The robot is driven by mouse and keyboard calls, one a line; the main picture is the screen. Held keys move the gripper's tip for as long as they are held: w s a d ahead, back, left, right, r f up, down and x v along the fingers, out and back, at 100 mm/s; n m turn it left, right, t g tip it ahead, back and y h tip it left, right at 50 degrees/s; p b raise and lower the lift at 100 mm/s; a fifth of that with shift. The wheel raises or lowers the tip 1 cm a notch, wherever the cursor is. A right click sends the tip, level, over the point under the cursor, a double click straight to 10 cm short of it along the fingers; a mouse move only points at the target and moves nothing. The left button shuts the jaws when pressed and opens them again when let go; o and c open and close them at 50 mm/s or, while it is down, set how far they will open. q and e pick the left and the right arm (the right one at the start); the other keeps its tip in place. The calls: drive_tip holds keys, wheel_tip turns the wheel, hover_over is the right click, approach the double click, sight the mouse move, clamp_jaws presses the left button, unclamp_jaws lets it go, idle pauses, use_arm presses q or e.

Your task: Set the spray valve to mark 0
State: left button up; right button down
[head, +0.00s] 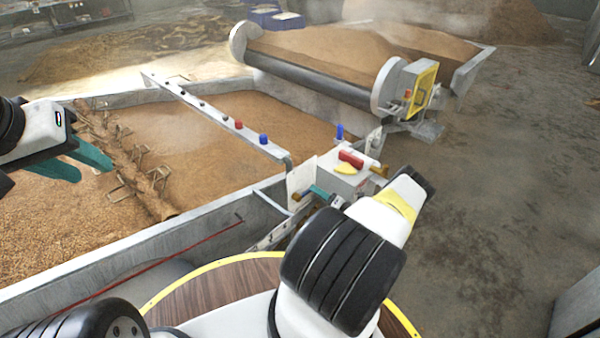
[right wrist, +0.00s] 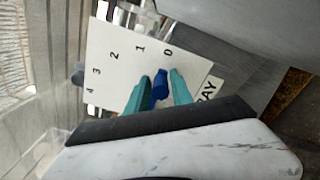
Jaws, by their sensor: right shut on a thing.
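The white dial plate (right wrist: 118,80) of the spray valve carries marks 0 to 4 in an arc and part of the word SPRAY. The blue valve handle (right wrist: 160,88) stands between the two teal fingers of my right gripper (right wrist: 160,80), which is shut on it. The handle's end points up toward the 0 side of the arc, near mark 0; its exact alignment is hard to tell. In the head view the plate (head: 301,178) is at the trough's corner, and my right wrist covers much of that area. My left gripper (head: 82,160) is open and empty above the grain.
A grain trough (head: 205,238) with metal walls fills the left. A bar (head: 215,115) with red and blue knobs crosses it. A box with a red handle (head: 351,159) stands beside the valve. A roller (head: 310,78) and a second grain bin lie behind. Floor at right is clear.

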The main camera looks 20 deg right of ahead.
drive_tip(key=shift+s+f, duration=0.15)
drive_tip(key=shift+f, duration=0.15)
drive_tip(key=c, duration=1.3)
unclamp_jaws()
drive_tip(key=shift+r, duration=0.1)
drive_tip(key=v, duration=0.7)
drive_tip(key=shift+s, duration=0.3)
drive_tip(key=shift+d, duration=0.1)
